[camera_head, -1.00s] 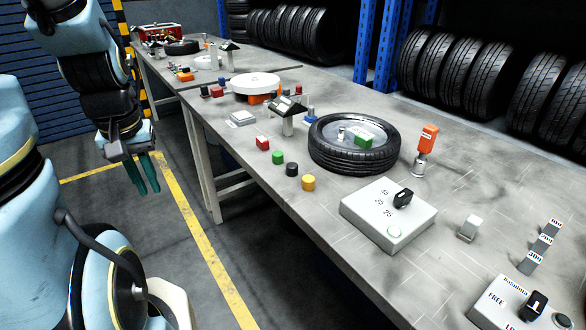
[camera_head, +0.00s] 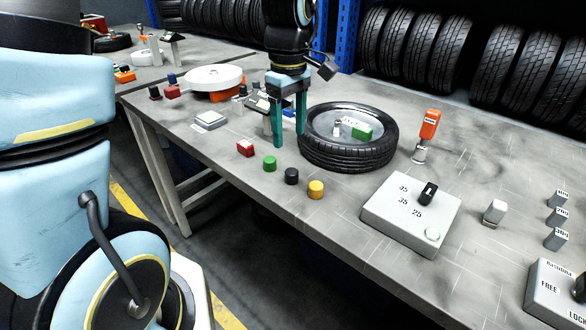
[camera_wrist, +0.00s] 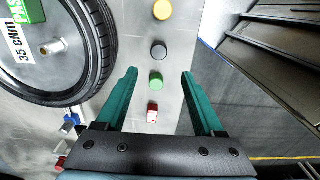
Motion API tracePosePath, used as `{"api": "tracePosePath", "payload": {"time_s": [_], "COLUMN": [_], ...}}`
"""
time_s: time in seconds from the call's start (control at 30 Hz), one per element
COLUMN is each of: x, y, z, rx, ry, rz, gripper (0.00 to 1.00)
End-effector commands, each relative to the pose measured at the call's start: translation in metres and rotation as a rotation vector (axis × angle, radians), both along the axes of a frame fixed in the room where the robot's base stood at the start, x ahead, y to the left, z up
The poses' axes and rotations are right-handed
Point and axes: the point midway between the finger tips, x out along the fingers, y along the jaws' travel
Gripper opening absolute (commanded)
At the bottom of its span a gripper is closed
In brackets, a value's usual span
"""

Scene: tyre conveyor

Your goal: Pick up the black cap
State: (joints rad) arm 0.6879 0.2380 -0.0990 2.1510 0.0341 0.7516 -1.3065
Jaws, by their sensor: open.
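The black cap (camera_head: 291,176) stands on the grey table near its front edge, between a green cap (camera_head: 270,163) and a yellow cap (camera_head: 316,189). In the wrist view the black cap (camera_wrist: 158,50) lies beyond the fingertips, past the green cap (camera_wrist: 156,81), roughly in line with the gap between the fingers. My gripper (camera_head: 289,140) is open and empty, with its two green fingers pointing down above the table, behind the caps and left of the tyre. Its fingers also show in the wrist view (camera_wrist: 160,75).
A tyre (camera_head: 347,150) lies right of my gripper, close to it. A red block (camera_head: 245,149) stands left of the green cap. A grey dial box (camera_head: 411,213) is to the right. The table's front edge runs close by the caps.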

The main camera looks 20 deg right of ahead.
Motion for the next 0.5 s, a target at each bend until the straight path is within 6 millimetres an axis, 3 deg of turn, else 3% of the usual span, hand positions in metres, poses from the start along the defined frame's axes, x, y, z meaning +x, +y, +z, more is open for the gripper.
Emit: {"api": "tracePosePath", "payload": {"time_s": [0.3, 0.5], "x": [-0.003, -0.002], "y": [-0.003, -0.003], "z": [-0.040, -0.056], "rx": [0.006, 0.003], "ry": [0.006, 0.003], "rz": [0.009, 0.010], "gripper": [0.70, 0.70]}}
